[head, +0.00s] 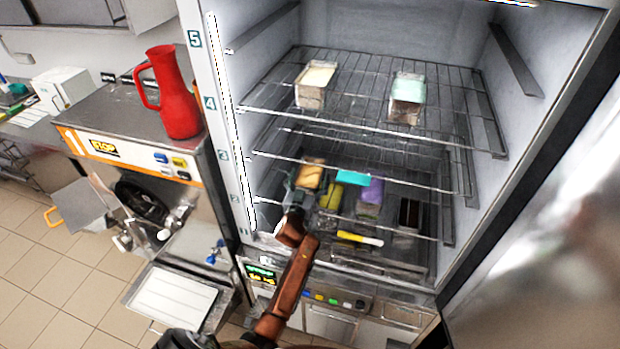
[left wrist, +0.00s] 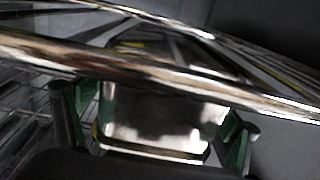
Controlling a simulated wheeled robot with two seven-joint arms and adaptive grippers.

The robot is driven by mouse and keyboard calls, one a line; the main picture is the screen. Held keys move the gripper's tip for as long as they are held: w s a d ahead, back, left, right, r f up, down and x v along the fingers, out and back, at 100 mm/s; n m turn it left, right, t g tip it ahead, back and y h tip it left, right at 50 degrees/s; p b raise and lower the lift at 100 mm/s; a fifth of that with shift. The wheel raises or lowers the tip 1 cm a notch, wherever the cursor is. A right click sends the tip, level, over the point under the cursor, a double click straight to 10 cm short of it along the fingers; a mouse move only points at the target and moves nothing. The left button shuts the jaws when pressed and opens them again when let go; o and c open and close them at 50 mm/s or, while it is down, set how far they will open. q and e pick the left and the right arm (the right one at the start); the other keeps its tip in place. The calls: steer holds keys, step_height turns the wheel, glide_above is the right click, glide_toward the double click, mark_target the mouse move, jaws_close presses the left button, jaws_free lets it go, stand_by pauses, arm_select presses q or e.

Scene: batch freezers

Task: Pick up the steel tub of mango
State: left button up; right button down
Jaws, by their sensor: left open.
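A steel tub with an orange-yellow top (head: 311,176), which looks like the mango, stands on a lower wire shelf at the left inside the open freezer. My left gripper (head: 294,196) reaches in at the left, right at the near end of that tub. In the left wrist view a shiny steel tub (left wrist: 155,125) sits between the two spread fingers of my left gripper (left wrist: 155,128). Whether the fingers touch its sides I cannot tell. A shelf rod crosses in front and hides part of the tub. My right gripper is not in view.
Yellow (head: 331,195), purple (head: 371,192) and dark (head: 409,213) tubs stand to the right, low down. Cream (head: 318,76) and mint (head: 407,88) tubs stand on the upper wire shelf (head: 360,127). A red jug (head: 175,95) stands on the machine at left.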

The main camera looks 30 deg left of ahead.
arm_select(q)
steer(key=shift+w+a+f, duration=0.1)
steer(key=shift+w, duration=0.3)
steer(key=shift+s, duration=0.1)
steer(key=c, duration=1.6)
steer(key=shift+c, duration=0.4)
steer(key=shift+r, duration=0.25)
